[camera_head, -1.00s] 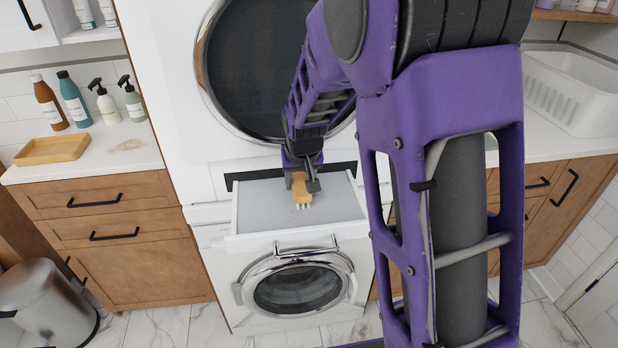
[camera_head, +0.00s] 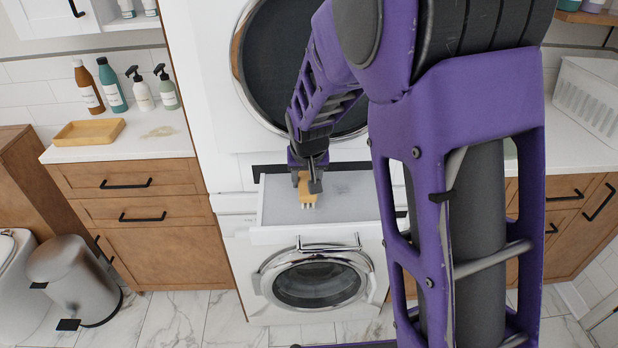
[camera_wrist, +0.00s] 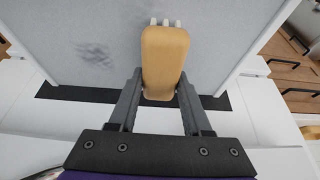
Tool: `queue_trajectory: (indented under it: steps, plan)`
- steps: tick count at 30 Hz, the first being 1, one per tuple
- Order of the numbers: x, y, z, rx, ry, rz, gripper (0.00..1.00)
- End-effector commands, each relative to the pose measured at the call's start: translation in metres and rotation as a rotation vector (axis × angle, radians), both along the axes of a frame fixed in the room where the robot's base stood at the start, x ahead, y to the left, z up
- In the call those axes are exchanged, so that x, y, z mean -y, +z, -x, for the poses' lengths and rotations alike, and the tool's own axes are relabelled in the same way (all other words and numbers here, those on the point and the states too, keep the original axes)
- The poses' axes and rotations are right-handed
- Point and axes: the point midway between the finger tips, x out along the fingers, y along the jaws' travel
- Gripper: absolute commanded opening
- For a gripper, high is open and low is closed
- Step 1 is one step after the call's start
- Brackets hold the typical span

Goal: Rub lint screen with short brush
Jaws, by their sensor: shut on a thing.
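My gripper (camera_head: 310,181) is shut on the short brush (camera_head: 306,190), a tan wooden block with white bristle tufts at its far end. The brush also shows between the fingers in the wrist view (camera_wrist: 164,62). The lint screen (camera_head: 350,208) is a pale grey panel in a white frame, pulled out between the two machines. The brush is over the left part of the screen in the head view; whether the bristles touch it I cannot tell. A dark smudge of lint (camera_wrist: 95,55) lies on the screen, left of the brush in the wrist view.
A front-loading washer (camera_head: 318,285) stands below the screen and a round dark dryer door (camera_head: 290,70) is above. The left counter holds several bottles (camera_head: 112,85) and a wooden tray (camera_head: 88,132). A metal bin (camera_head: 75,280) stands on the floor at left.

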Motion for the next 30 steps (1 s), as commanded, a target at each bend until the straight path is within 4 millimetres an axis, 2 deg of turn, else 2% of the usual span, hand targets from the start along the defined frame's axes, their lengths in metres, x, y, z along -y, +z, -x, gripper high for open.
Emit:
queue_trajectory:
  steps: [3, 8, 18, 25, 30]
  plan:
    - [0.000, -0.003, 0.009, -0.002, 0.002, 0.001, 0.00]
    - [0.003, -0.004, 0.013, -0.003, 0.001, 0.001, 0.00]
    - [0.033, -0.004, 0.014, -0.006, -0.001, 0.003, 0.00]
    - [0.040, -0.003, 0.014, -0.006, -0.001, 0.002, 0.00]
    - [0.054, -0.002, 0.013, -0.005, -0.003, 0.002, 0.00]
